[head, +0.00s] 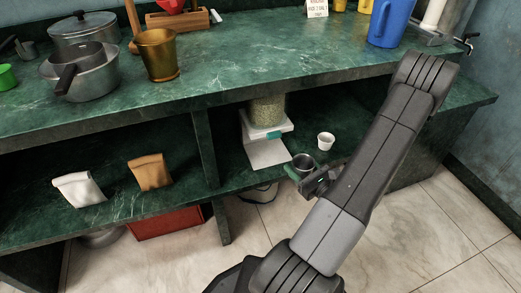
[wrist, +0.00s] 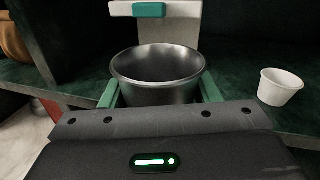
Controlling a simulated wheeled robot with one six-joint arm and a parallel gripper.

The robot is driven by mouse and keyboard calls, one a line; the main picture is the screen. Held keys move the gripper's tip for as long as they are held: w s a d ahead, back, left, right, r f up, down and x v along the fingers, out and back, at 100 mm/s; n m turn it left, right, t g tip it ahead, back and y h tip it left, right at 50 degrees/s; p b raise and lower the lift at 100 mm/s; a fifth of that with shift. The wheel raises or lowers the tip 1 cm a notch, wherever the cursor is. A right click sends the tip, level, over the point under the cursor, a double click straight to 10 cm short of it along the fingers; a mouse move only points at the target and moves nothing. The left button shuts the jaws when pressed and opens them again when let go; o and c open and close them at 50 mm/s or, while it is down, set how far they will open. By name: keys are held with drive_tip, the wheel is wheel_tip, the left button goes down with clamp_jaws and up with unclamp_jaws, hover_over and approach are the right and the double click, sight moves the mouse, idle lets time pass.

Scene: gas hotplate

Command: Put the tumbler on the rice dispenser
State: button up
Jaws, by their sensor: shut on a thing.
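A dark metal tumbler (head: 303,162) is between the fingers of my gripper (head: 305,172), upright, in front of the lower shelf. In the wrist view the tumbler (wrist: 158,72) shows its open mouth, with a green finger of my gripper (wrist: 158,92) on each side. The white rice dispenser (head: 266,150) stands on the lower shelf, with a clear container of grain on top and a green lever. In the wrist view the dispenser (wrist: 180,28) is right behind the tumbler. The tumbler hides the dispenser's base there, so I cannot tell whether they touch.
A small white cup (head: 326,141) stands on the shelf right of the dispenser. A shelf divider (head: 205,150) is to its left. The green counter (head: 215,75) overhangs above. A white and a brown item (head: 150,172) are on the left shelf.

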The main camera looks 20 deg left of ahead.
drive_tip(key=b+x, duration=0.3)
drive_tip(key=x, duration=1.1)
drive_tip(key=shift+w+a+f, duration=0.1)
drive_tip(key=shift+w+a, duration=0.1)
drive_tip(key=shift+a, duration=0.1)
drive_tip(key=w+a+b, duration=0.1)
drive_tip(key=w+a+f+b, duration=0.1)
drive_tip(key=shift+w+a, duration=0.1)
drive_tip(key=shift+a, duration=0.2)
drive_tip(key=shift+d+f, duration=0.1)
drive_tip(key=shift+f, duration=0.1)
drive_tip(key=shift+f, duration=0.1)
drive_tip(key=o, duration=1.1)
drive_tip(key=shift+s+d, duration=0.25)
drive_tip(key=p+v, duration=0.3)
drive_tip(key=v, duration=0.8)
drive_tip(key=shift+s+d, duration=0.15)
